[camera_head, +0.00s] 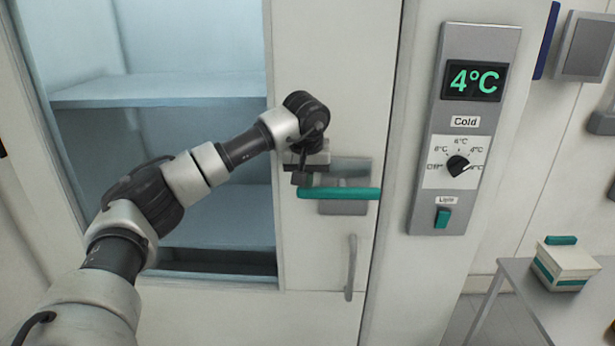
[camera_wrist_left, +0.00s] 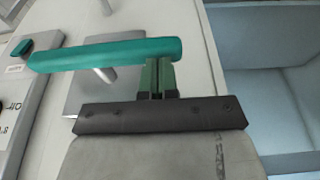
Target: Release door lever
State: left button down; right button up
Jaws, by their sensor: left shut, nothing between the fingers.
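The teal door lever (camera_head: 345,193) lies about level on a grey plate (camera_head: 342,208) on the white door. My left gripper (camera_head: 300,180) is at the lever's left end, just above it in the head view. In the left wrist view, the shut, empty fingers (camera_wrist_left: 158,66) end right at the edge of the lever (camera_wrist_left: 100,53), near one end. I cannot tell whether they touch it. My right gripper is out of view.
A vertical grey pull handle (camera_head: 351,268) is below the lever. The door window (camera_head: 190,50) shows shelves (camera_head: 160,90) behind it. A control panel (camera_head: 430,190) with a 4°C display is right of the door. A table (camera_head: 520,290) with a box (camera_head: 567,262) stands at lower right.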

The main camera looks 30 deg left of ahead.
aim_at(302, 198)
pick_arm(q)
jog(key=shift+a+f+b, duration=0.1)
jog(key=shift+f+b, duration=0.2)
jog(key=shift+b, duration=0.05)
jog(key=shift+h, duration=0.3)
jog(key=shift+s+a+f+t+h+b, duration=0.15)
jog(key=shift+f+t+h+b, duration=0.15)
jog(key=shift+f+b, duration=0.35)
jog(key=f+t+h+b, duration=0.1)
jog(key=b, duration=0.1)
jog(key=f+h+b, duration=0.1)
jog(key=f+b, duration=0.1)
jog(key=b, duration=0.1)
jog(key=f+t+h+b, duration=0.1)
jog(key=b, duration=0.2)
jog(key=shift+s+a+f+n+t+h, duration=0.15)
jog(key=shift+a+n+t+h, duration=0.15)
jog(key=shift+n+h, duration=0.1)
jog(key=shift+w+d+f+n+t+h+b, duration=0.15)
jog(key=shift+f+t+h+b, duration=0.45)
jog(key=shift+b, duration=1)
jog(key=shift+w+d+f+n+t+h+b, duration=0.1)
jog(key=shift+d+f+n+t+h+b, duration=0.25)
jog(key=shift+h+b, duration=0.8)
jog(key=shift+w+d+f+t+h+b, duration=0.1)
jog(key=shift+f+t+h+b, duration=0.35)
jog(key=shift+b, duration=1.55)
jog(key=shift+r, duration=0.1)
